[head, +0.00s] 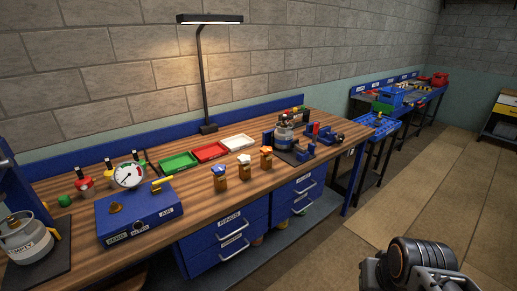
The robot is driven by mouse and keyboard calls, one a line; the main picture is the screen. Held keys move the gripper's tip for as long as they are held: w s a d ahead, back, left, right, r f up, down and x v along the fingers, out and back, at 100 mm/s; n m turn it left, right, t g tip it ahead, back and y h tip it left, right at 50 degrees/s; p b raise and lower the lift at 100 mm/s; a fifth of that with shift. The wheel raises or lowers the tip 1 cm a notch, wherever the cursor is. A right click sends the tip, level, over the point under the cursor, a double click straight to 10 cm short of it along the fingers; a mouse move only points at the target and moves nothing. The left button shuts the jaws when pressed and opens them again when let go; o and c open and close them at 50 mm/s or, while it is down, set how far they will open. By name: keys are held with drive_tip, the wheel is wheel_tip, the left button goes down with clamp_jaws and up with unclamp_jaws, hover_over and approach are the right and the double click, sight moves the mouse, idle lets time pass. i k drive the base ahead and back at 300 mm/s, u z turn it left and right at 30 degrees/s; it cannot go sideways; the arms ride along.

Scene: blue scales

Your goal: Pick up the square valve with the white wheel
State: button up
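The valve with the white wheel (244,171) stands upright on the wooden workbench, in the middle of a row of three small valves. Its body is brass-brown; it is too small to tell clearly whether it is square. A valve with a blue wheel (220,184) stands to its left, and one with an orange wheel (266,163) to its right. A dark ribbed part of my arm shows at the bottom right, over the floor and well apart from the bench. My gripper's fingers are not in view.
Behind the valves lie green (178,162), red (209,152) and white (238,143) trays. A blue box with a gauge (140,212) stands left. A blue fixture (305,151) holding a metal canister (284,136) stands right. Drawers (231,240) front the bench. Floor at right is clear.

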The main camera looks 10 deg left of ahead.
sight(244, 170)
drive_tip(key=i, duration=2.1)
drive_tip(key=u, duration=4.15)
